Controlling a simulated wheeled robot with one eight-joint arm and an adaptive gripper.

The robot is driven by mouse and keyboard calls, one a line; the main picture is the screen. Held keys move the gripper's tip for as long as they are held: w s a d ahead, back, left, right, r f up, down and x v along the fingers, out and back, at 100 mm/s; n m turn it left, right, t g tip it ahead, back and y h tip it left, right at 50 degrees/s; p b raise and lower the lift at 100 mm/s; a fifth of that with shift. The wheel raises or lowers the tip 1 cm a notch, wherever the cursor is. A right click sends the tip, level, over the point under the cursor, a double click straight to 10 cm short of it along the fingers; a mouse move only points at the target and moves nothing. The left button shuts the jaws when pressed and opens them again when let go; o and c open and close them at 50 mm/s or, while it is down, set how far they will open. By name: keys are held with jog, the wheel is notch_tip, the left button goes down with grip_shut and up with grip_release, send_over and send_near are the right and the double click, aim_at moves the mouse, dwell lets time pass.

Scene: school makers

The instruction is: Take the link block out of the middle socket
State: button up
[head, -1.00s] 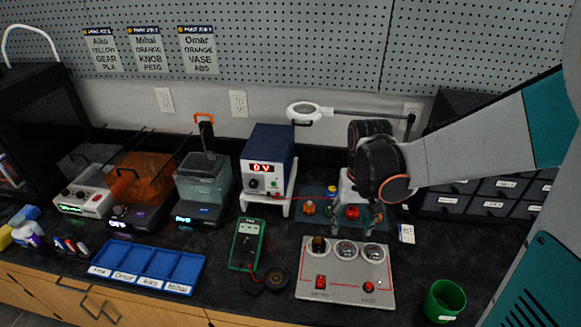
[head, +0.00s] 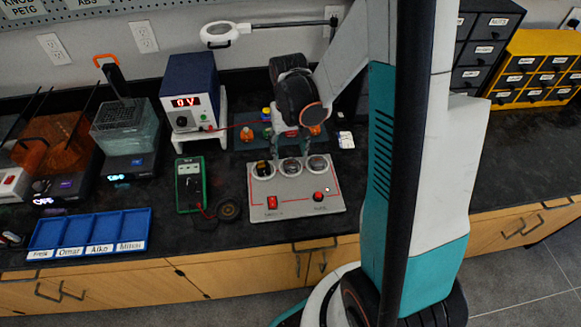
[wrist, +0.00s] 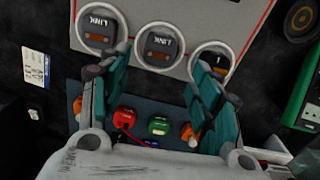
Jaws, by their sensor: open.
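The grey panel (head: 335,200) has three round sockets in a row along its back edge. In the wrist view the middle socket holds a dark link block (wrist: 161,42) marked LINK. A similar link block (wrist: 98,28) sits in the left socket of that view. A third dark block (wrist: 213,64) in the right socket is partly hidden by a finger. My gripper (wrist: 163,62) is open and empty, its fingers to either side of the middle socket and apart from the block. In the head view my gripper (head: 290,148) is at the panel's back edge; its height is hard to judge.
A dark mat (head: 240,138) behind the panel carries small coloured parts, including a red one (wrist: 125,117) and a green one (wrist: 159,125). A blue tray (head: 75,235) is further left.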

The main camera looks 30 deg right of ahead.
aim_at(290, 162)
jog(key=f, duration=0.1)
jog(key=f+b, duration=0.1)
jog(key=f, duration=0.1)
jog(key=f+b, duration=0.1)
jog(key=f, duration=0.1)
jog(key=shift+s, duration=0.25)
jog(key=c, duration=1)
